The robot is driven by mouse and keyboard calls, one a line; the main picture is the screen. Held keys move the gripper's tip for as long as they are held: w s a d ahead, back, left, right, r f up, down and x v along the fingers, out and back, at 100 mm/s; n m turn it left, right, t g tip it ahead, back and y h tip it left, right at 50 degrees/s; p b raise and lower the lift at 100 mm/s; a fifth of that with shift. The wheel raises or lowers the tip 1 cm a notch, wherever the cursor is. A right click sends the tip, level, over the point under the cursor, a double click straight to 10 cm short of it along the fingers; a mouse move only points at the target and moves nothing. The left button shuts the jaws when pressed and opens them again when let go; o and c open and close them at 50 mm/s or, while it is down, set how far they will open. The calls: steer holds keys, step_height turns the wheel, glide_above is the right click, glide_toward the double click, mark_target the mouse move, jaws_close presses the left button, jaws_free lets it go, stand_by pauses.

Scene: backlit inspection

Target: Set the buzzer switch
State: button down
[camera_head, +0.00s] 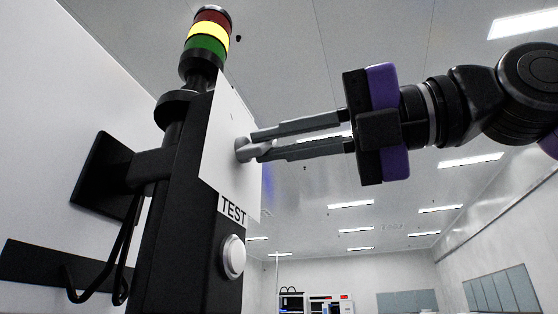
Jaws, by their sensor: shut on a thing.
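A black control box (185,215) stands upright on a wall bracket at the left. A white plate (222,130) on its face carries a small grey switch knob (246,150), which I take for the buzzer switch. My gripper (262,148) reaches in from the right, and its two long grey fingertips are shut on the knob. The fingertips hide part of the knob, and I cannot read its setting. Below the plate are a "TEST" label (233,209) and a round white button (233,257).
A signal tower (207,42) with red, lit yellow and green sections stands on top of the box. Black cables (122,250) loop at the lower left beside the bracket plate (103,178). Equipment (315,303) stands far back. The room right of the box is open.

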steer(key=c, duration=1.5)
jaws_free()
steer(key=b+v, duration=0.1)
steer(key=v, duration=0.7)
